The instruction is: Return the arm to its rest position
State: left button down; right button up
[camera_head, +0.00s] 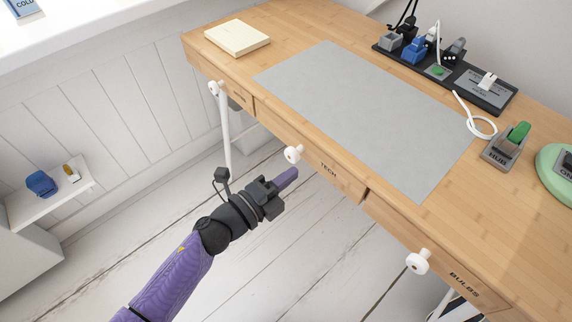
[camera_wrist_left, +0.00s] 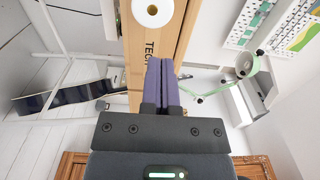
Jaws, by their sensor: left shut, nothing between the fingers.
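My left arm comes in from the lower left in the head view, with a purple sleeve and a dark wrist. My left gripper (camera_head: 290,175) is shut and empty, with its purple fingers together. It hangs over the floor in front of the desk (camera_head: 290,50), a little below the drawer marked TECH (camera_head: 328,168). In the left wrist view the shut fingers (camera_wrist_left: 161,62) point toward the drawer front and its white knob (camera_wrist_left: 152,12). I cannot tell whether they touch the desk. My right gripper is in neither view.
White knobs (camera_head: 293,154) stick out from the drawer fronts. The desk bears a grey mat (camera_head: 365,110), a cream box (camera_head: 237,38), a black power strip (camera_head: 490,95) and a green-handled device (camera_head: 508,145). A low white shelf (camera_head: 50,200) stands at left. Floor (camera_head: 260,260) is clear around my arm.

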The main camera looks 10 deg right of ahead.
pick_arm(q)
jog(key=p+v, duration=0.2)
jog(key=v, duration=0.7)
jog(key=s+a+f+n+g+y+p, duration=0.1)
jog(key=s+a+f+n+y+p, duration=0.3)
jog(key=s+a+f+n+y, duration=0.25)
jog(key=s+a+f+n+g+y+p, duration=0.1)
jog(key=s+a+f+n+y+p, duration=0.4)
jog(key=f+n, duration=0.4)
jog(key=s+a+f+n+g+y, duration=0.1)
jog(key=s+a+n+g, duration=0.1)
jog(key=s, duration=0.7)
jog(key=s+a+f+n+g+y+p, duration=0.1)
jog(key=s+n+g, duration=0.3)
jog(key=s, duration=0.5)
jog(key=s+a+f+n+g+y+p, duration=0.1)
jog(key=s+a+n+g+y, duration=0.1)
jog(key=s, duration=0.7)
jog(key=a+n+g, duration=0.1)
jog(key=n, duration=0.1)
jog(key=shift+n, duration=0.35)
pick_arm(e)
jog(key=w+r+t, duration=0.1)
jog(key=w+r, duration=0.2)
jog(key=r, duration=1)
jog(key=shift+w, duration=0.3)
pick_arm(q)
jog(key=shift+s+a+f, duration=0.1)
